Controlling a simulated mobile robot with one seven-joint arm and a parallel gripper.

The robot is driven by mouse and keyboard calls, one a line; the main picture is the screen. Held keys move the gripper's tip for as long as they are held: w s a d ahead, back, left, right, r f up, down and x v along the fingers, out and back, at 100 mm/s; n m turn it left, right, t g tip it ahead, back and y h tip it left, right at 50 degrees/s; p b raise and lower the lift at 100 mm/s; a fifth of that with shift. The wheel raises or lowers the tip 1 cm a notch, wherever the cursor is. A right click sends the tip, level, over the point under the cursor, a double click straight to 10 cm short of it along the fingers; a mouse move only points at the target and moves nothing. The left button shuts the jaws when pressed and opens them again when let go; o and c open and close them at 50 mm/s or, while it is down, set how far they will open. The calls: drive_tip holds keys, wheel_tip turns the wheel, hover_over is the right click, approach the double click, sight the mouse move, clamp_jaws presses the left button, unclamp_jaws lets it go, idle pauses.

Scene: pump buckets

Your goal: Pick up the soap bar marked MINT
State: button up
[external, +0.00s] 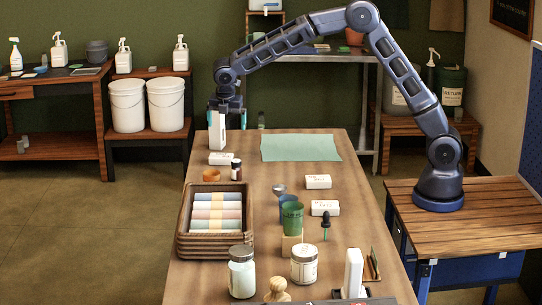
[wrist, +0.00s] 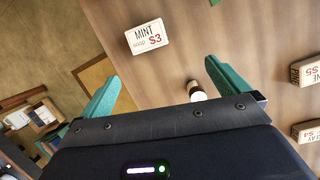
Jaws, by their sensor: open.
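The MINT soap bar (wrist: 147,36) is a white block with dark lettering and a red "S3", lying flat on the wooden table. In the external view, a white bar (external: 221,158) lies near the table's left edge, below my gripper (external: 217,148); its lettering is too small to read there. In the wrist view, my gripper (wrist: 163,72) has its two teal fingers spread wide, with nothing between them. The MINT bar shows ahead of the fingertips, apart from them.
Two other soap bars, "S5" (wrist: 307,71) and "S4" (wrist: 308,132), lie to the right.

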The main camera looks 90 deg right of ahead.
drive_tip(key=n, duration=0.1)
approach(221, 155)
wheel_tip(221, 155, down, 4)
drive_tip(key=shift+r, duration=0.2)
drive_tip(key=shift+d+x, duration=0.15)
drive_tip(key=shift+x, duration=1.2)
drive_tip(key=shift+d+x, duration=0.2)
drive_tip(key=shift+x, duration=1.1)
drive_tip(key=shift+r, duration=0.15)
drive_tip(key=c, duration=1)
